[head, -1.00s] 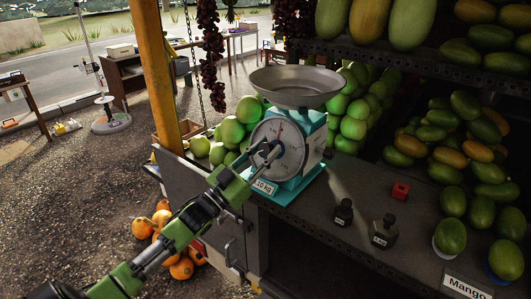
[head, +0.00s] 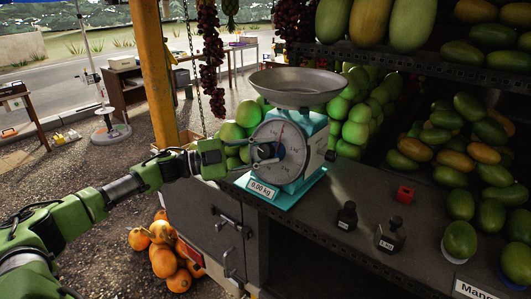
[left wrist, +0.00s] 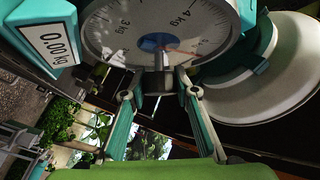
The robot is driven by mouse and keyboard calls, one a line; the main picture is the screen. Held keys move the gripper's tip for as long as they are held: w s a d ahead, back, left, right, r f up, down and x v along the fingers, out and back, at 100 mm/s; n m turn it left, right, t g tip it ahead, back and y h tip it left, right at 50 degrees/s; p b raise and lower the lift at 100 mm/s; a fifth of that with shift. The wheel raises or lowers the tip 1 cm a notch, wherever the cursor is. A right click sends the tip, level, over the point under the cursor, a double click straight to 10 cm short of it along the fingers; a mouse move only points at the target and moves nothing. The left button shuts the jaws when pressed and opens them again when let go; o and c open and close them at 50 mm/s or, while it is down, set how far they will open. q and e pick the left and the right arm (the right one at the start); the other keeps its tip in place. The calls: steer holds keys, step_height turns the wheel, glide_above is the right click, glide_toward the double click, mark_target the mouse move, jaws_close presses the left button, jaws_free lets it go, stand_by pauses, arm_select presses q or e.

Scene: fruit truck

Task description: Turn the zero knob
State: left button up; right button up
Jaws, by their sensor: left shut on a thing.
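The teal scale (head: 298,187) stands on the dark counter with an empty metal pan (head: 297,88) on top. Its round dial (head: 286,160) faces my left arm, and its label (head: 261,186) reads 0.00 kg. My left gripper (head: 273,153) reaches in from the left at the dial's middle. In the left wrist view, its two fingers (left wrist: 158,88) close around the small metal knob (left wrist: 157,60) at the dial's centre. The fingers partly hide the knob. The dial's needle shows red near the top in the head view. My right gripper is not in view.
Two dark weights (head: 346,216) (head: 391,236) and a red cube (head: 405,194) stand right of the scale. Green fruit (head: 358,115) lies behind it, and mangoes (head: 474,150) fill the right. Orange fruit (head: 166,248) lies on the ground below.

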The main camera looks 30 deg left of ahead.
arm_select(q)
steer(key=shift+m+g+p, duration=0.45)
steer(key=shift+m+g, duration=0.45)
steer(key=shift+m, duration=0.1)
steer(key=o, duration=1.1)
steer(key=shift+d, duration=0.1)
steer(key=shift+v, duration=6)
